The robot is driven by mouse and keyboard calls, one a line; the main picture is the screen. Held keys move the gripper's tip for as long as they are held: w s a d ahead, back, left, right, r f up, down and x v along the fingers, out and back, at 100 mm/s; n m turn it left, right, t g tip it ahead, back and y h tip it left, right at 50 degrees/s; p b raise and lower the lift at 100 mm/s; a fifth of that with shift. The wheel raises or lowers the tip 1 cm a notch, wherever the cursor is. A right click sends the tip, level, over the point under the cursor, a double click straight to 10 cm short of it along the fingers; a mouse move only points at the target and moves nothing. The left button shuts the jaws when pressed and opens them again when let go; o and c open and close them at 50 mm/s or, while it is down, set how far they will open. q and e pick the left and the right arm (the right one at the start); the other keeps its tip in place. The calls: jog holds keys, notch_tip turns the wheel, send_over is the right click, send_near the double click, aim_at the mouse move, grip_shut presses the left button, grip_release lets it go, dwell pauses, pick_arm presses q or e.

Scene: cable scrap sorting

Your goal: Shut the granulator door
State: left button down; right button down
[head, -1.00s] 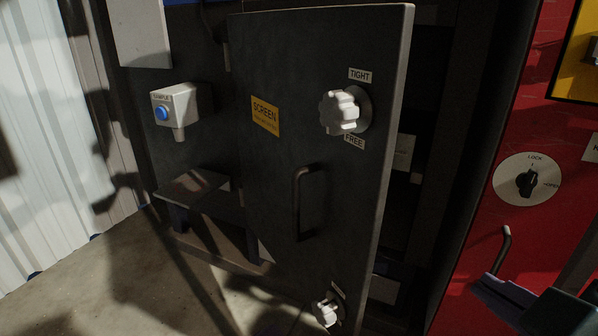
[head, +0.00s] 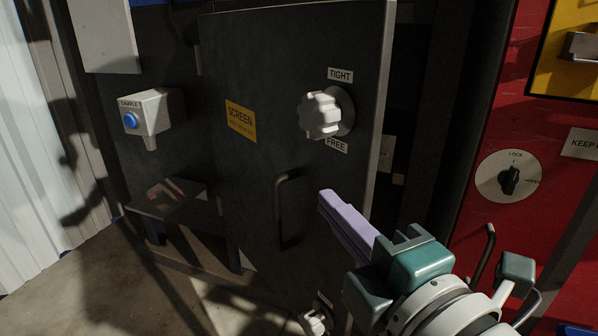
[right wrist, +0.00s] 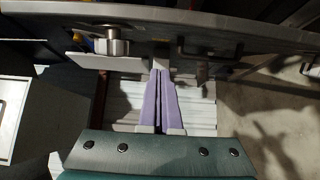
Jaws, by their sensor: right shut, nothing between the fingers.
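The granulator door (head: 235,190) is a dark panel standing ajar, with a dark gap along its right edge. It carries a yellow SCREEN label, a black bar handle (head: 281,212), an upper white knob (head: 322,114) between TIGHT and FREE labels, and a lower white knob (head: 315,321). My right gripper (head: 335,205) is shut and empty, in front of the door to the right of the handle. In the right wrist view, the purple fingers (right wrist: 158,98) are together and point at the door (right wrist: 220,30); I cannot tell whether they touch it. My left gripper is out of view.
A red panel (head: 545,60) with a LOCK/OPEN rotary switch (head: 509,180) and a dark handle stands at the right. A grey SAMPLE box (head: 155,108) with a blue button and a small shelf (head: 168,197) are left of the door. Concrete floor lies at lower left.

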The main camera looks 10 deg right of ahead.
aim_at(356, 192)
jog(key=w+d, duration=0.2)
jog(key=w, duration=0.1)
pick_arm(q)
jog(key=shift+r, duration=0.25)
pick_arm(e)
jog(key=shift+w+d, duration=0.25)
jog(key=shift+d, duration=0.45)
jog(key=shift+d, duration=0.1)
